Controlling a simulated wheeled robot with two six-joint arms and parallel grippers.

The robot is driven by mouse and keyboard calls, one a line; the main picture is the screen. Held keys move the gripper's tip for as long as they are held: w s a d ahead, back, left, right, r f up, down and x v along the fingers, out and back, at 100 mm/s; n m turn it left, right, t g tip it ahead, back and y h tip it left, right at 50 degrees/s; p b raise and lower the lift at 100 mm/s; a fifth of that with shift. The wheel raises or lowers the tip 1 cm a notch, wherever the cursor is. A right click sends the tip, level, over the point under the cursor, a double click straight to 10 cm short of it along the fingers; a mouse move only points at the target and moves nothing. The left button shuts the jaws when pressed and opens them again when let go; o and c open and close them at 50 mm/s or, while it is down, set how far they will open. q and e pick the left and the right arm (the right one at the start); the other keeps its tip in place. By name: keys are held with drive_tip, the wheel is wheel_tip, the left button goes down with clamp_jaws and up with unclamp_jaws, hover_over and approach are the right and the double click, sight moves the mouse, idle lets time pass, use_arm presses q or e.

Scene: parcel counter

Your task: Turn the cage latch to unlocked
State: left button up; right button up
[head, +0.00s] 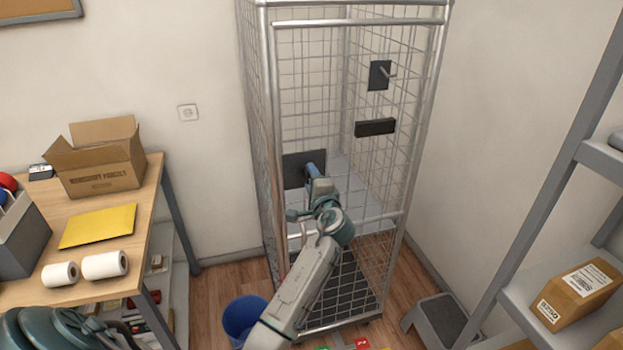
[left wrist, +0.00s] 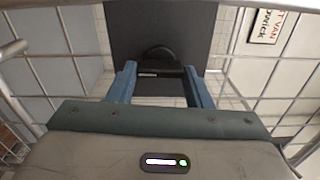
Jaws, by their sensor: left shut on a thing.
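The tall wire roll cage (head: 412,150) stands in the corner. A dark square plate (head: 293,170) is on the left part of its front and fills the upper middle of the left wrist view (left wrist: 195,30). The black cage latch (left wrist: 158,66) sticks out from this plate as a rounded hub with a crosswise handle. My left gripper (head: 313,170) is at the plate, its blue fingers (left wrist: 160,78) on either side of the handle and shut on it. In the head view the gripper hides the handle. My right gripper is not in view.
Higher on the cage are a dark plate with a grey lever (head: 380,75) and a black box (head: 375,127). A wooden table (head: 160,215) is at left, a blue bin (head: 243,318) below, a grey step stool (head: 437,318) and shelf rack (head: 560,225) at right.

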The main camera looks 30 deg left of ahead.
use_arm(q)
drive_tip(key=o, duration=1)
drive_tip(key=shift+d+f, duration=0.1)
drive_tip(key=shift+b+v, duration=2.15)
drive_tip(key=shift+v, duration=3.2)
